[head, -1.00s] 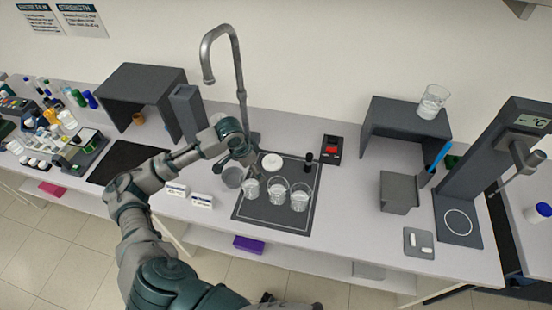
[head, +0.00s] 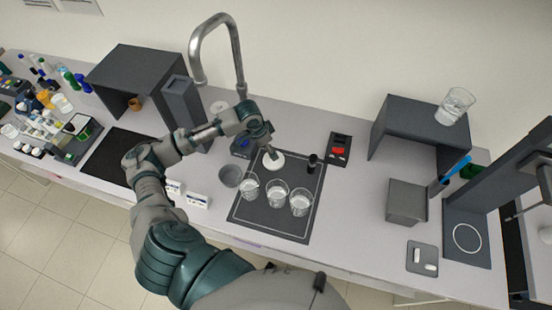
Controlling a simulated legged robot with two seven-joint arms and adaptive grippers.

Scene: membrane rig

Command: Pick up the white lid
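The white lid (head: 273,164) is a small round disc near the back of the dark mat (head: 255,216), behind several clear beakers. My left gripper (head: 270,151) points down at the lid's back edge and overlaps it in the head view. Whether it touches the lid cannot be told. The fingers are small and partly hidden, so their opening is unclear. My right gripper is not in view.
Three clear glass beakers (head: 277,197) stand close in front of the lid. A grey cup (head: 230,176) is to their left. A black knobbed piece (head: 312,162) and a device with a red top (head: 338,149) are to the right. A tall curved faucet (head: 240,60) rises behind.

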